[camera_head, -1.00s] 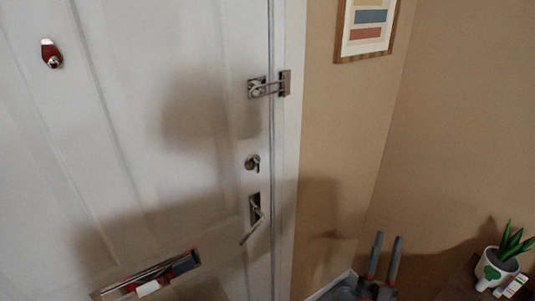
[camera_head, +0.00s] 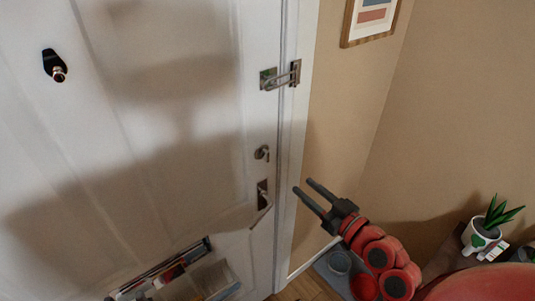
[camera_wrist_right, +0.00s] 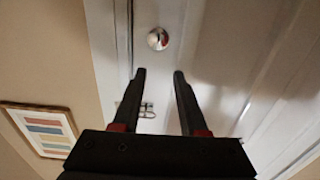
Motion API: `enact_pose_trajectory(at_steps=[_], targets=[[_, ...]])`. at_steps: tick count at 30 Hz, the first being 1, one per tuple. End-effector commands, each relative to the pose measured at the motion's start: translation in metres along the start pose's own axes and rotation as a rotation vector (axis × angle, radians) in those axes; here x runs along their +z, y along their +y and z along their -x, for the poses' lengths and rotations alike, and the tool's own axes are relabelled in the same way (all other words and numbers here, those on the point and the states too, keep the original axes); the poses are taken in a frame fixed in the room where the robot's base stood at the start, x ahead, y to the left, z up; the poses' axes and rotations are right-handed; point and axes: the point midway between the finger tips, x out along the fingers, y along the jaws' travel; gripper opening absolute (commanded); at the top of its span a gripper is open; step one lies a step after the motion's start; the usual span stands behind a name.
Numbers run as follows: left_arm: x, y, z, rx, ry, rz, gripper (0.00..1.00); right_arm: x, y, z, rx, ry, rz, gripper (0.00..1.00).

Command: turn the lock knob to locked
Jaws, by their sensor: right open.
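The lock knob (camera_head: 262,153) is a small metal turn piece on the white door (camera_head: 150,120), near its right edge. It sits above the lever handle (camera_head: 262,197) and below the latch guard (camera_head: 279,77). Its exact angle is too small to tell. In the right wrist view a round metal knob (camera_wrist_right: 157,38) shows beyond the fingertips, with a dark reddish patch on its face. My right gripper (camera_head: 302,186) is open and empty, right of and below the knob in the head view, apart from it. Its two fingers (camera_wrist_right: 159,74) also show in the wrist view. My left gripper is out of view.
The door frame (camera_head: 293,130) and a beige wall lie right of the knob. A framed picture (camera_head: 371,18) hangs there. A potted plant (camera_head: 484,236) stands at the lower right. A letter slot (camera_head: 160,270) is low on the door.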

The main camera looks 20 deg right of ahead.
Motion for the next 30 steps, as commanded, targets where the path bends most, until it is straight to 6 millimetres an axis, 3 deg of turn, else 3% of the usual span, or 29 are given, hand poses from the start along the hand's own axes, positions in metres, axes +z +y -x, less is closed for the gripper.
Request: enact_pose_trajectory(at_steps=[6,14,15,21,30], targets=[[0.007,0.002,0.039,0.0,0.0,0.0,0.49,0.007,-0.003,-0.043,-0.007,0.008,0.01,0.42],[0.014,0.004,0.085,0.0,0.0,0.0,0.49,0.005,-0.002,-0.075,-0.001,0.012,0.005,0.42],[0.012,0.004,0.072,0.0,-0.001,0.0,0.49,-0.003,-0.002,-0.084,-0.003,0.006,0.0,0.42],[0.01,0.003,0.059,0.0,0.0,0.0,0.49,-0.007,-0.002,-0.122,-0.001,0.007,-0.001,0.42],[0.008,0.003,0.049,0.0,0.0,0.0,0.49,-0.004,-0.001,-0.154,0.001,0.009,0.0,0.42]])
